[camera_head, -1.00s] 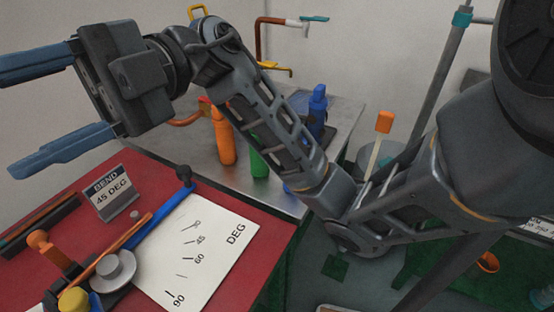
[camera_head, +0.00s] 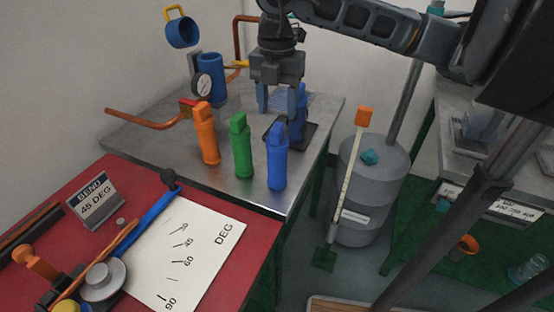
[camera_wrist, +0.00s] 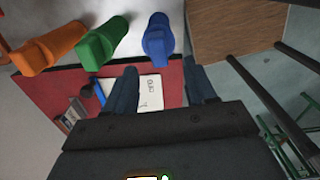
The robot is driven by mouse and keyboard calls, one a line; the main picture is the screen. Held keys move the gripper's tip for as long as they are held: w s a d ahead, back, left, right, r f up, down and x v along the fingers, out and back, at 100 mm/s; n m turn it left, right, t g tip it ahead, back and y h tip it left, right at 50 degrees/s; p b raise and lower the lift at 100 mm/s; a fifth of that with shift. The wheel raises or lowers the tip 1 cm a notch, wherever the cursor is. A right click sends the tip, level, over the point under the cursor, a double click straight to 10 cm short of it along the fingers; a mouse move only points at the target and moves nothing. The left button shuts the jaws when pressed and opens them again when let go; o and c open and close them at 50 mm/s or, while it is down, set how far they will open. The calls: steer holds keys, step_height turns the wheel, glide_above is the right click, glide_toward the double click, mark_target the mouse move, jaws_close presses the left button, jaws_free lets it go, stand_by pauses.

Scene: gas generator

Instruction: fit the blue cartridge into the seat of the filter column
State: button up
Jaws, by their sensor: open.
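The blue cartridge (camera_head: 277,160) stands upright near the front edge of the metal table, right of a green one (camera_head: 241,147) and an orange one (camera_head: 206,135). The wrist view shows it too (camera_wrist: 158,38), upper right of the row. A blue upright cylinder (camera_head: 211,72) with a round gauge, seemingly the filter column, stands at the back left; its seat is not clear. My gripper (camera_head: 281,100) is open, pointing down above the table behind the cartridges, holding nothing visible. Another blue shape (camera_head: 298,127) shows below its right finger, partly hidden, by a dark tray.
A blue cup with a yellow handle (camera_head: 182,32) is up at the back left. A copper pipe (camera_head: 145,119) with a red handle reaches over the table's left side. A red bench (camera_head: 232,268) lies in front, and a grey drum (camera_head: 367,185) stands right.

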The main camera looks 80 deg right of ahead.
mark_target(277, 126)
steer(key=shift+d+f+p, duration=0.2)
steer(key=shift+f+p, duration=0.55)
steer(key=shift+f, duration=2.6)
steer(key=shift+c, duration=0.2)
jaws_close()
